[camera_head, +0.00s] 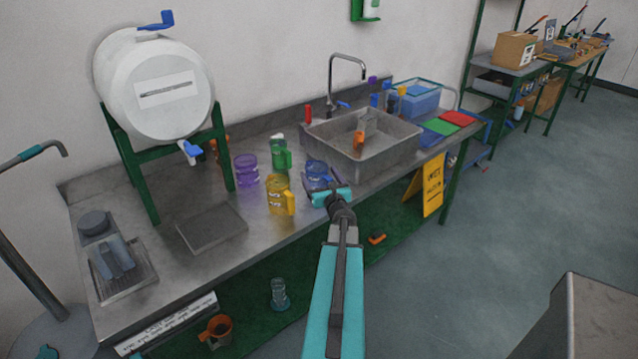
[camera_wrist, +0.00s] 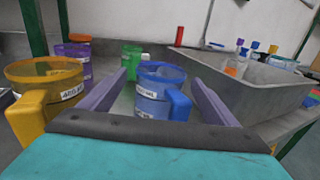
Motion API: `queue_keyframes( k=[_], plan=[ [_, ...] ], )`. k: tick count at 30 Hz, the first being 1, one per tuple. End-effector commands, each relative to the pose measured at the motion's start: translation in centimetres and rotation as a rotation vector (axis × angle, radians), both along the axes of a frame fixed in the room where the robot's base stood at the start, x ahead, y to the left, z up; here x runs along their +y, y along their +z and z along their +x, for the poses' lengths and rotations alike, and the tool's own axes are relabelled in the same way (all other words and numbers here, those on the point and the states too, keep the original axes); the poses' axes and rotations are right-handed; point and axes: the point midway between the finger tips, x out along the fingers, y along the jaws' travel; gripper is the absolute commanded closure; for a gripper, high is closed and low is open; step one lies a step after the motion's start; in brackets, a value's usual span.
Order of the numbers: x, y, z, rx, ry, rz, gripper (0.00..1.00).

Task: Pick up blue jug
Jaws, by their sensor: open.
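The blue jug (camera_head: 317,174) stands upright on the steel counter, left of the sink, partly behind my gripper in the head view. In the wrist view the blue jug (camera_wrist: 160,92) is between the two purple-grey fingers, with its handle toward me on the right side. My gripper (camera_wrist: 160,95) is open, with one finger on each side of the jug and gaps visible. In the head view my gripper (camera_head: 331,190) reaches the jug from the counter's front edge. The gripper's dark front edge hides the jug's base.
A yellow jug (camera_wrist: 42,105) stands close to the left finger. A green jug (camera_wrist: 131,60) and a purple jug (camera_head: 246,170) stand behind. The sink (camera_wrist: 255,90) lies close on the right. A white barrel (camera_head: 155,85) on a green stand is at the left.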

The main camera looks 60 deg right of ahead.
Motion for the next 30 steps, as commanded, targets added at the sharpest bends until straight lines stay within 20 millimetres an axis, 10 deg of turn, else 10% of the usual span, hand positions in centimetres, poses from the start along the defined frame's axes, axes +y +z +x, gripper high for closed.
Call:
queue_keyframes(
  k=[30],
  plan=[
    [-1.9, 0.0, 2.1, 0.000, -0.001, 0.000, 0.18]
  ],
)
